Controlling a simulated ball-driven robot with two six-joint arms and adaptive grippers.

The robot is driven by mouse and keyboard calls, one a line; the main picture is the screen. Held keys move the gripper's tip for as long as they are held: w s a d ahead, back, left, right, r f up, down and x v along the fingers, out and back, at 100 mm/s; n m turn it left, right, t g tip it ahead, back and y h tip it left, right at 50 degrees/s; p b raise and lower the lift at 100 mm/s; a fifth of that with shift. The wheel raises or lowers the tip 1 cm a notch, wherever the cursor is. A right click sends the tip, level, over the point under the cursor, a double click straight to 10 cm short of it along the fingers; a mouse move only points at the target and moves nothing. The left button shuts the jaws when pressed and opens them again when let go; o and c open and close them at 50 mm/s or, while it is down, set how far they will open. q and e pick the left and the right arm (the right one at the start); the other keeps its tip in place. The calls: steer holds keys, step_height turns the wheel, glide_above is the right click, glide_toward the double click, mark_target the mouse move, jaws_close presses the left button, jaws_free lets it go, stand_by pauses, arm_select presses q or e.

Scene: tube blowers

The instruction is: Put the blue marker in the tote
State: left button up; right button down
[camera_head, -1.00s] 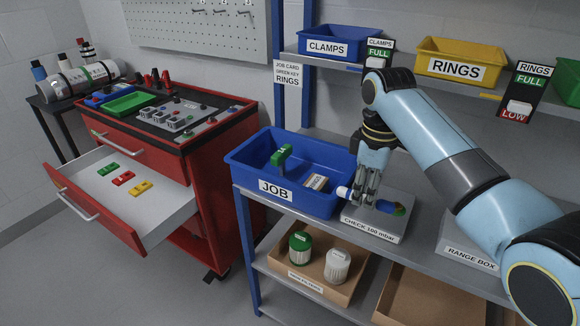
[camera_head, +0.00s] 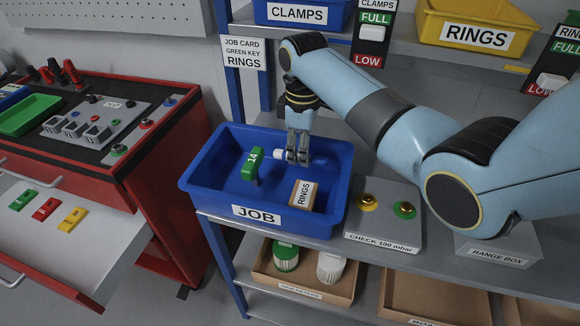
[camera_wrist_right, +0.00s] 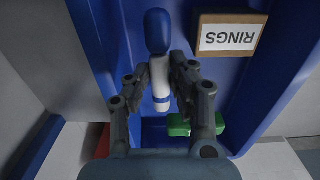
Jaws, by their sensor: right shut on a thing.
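The blue marker (camera_wrist_right: 158,35), white with a blue cap and a blue band, is held between the fingers of my right gripper (camera_wrist_right: 160,80). In the head view its white end (camera_head: 280,154) sticks out to the left of the right gripper (camera_head: 297,156). The gripper points down over the back part of the blue tote (camera_head: 200,185) labelled JOB, and the marker lies roughly level. I cannot tell whether the marker touches the tote floor. My left gripper is not in view.
The tote holds a green key (camera_head: 252,165) marked 14 and a RINGS box (camera_head: 303,195). To its right is the check plate (camera_head: 384,237). A red cabinet (camera_head: 170,150) with an open drawer stands at left. CLAMPS (camera_head: 300,14) and RINGS (camera_head: 474,37) bins sit behind.

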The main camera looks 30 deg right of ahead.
mark_target(299, 177)
step_height(299, 177, down, 4)
steer(key=shift+w+r, duration=0.15)
steer(key=shift+r, duration=0.05)
steer(key=shift+f, duration=0.75)
steer(key=shift+f+b, duration=0.15)
steer(key=shift+b, duration=0.15)
steer(key=c, duration=1.5)
jaws_free()
steer(key=shift+o, duration=0.3)
step_height(299, 177, up, 12)
steer(key=shift+r+p, duration=0.2)
steer(key=shift+p, duration=0.25)
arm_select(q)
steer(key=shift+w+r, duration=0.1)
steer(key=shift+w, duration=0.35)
